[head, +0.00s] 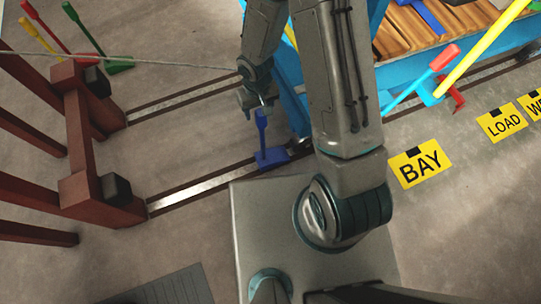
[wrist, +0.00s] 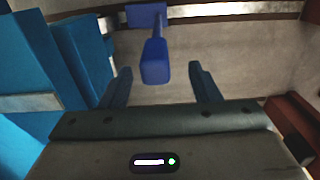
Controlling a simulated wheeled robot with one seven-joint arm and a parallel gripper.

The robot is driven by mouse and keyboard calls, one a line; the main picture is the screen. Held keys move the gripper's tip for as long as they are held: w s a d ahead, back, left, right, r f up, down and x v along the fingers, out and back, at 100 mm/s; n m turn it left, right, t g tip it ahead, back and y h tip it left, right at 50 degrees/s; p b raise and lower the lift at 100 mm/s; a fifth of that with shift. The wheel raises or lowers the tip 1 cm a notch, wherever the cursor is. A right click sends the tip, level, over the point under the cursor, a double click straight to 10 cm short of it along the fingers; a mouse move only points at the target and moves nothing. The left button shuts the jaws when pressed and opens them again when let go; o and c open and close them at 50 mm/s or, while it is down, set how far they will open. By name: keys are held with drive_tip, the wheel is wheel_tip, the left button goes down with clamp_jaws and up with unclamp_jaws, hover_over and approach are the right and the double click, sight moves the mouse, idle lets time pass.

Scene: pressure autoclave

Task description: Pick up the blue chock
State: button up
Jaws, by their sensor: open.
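The blue chock (head: 271,157) sits on the near floor rail in the head view, with its handle standing upright. In the wrist view the chock's handle top (wrist: 155,72) shows between and just beyond the fingertips, and its base (wrist: 147,15) is farther off at the rail. My gripper (wrist: 160,85) is open, with one finger on each side of the handle and clear gaps to both. In the head view my gripper (head: 256,103) is just above the handle, partly hidden by my arm.
A blue cart (head: 288,85) with a wooden deck (head: 410,35) stands right of the chock. A red-brown frame (head: 80,150) with black bumpers stands at the left. Red, yellow and green-based chocks (head: 120,65) stand at the back left. Yellow floor signs (head: 420,163) lie at the right.

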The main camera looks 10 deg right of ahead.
drive_tip(key=f, duration=0.1)
drive_tip(key=f+b, duration=0.1)
drive_tip(key=f, duration=0.1)
drive_tip(key=f+b, duration=0.1)
drive_tip(key=f, duration=0.1)
drive_tip(key=shift+w+d, duration=0.2)
drive_tip(key=shift+d, duration=0.05)
clamp_jaws()
drive_tip(key=shift+r, duration=0.1)
idle(1.0)
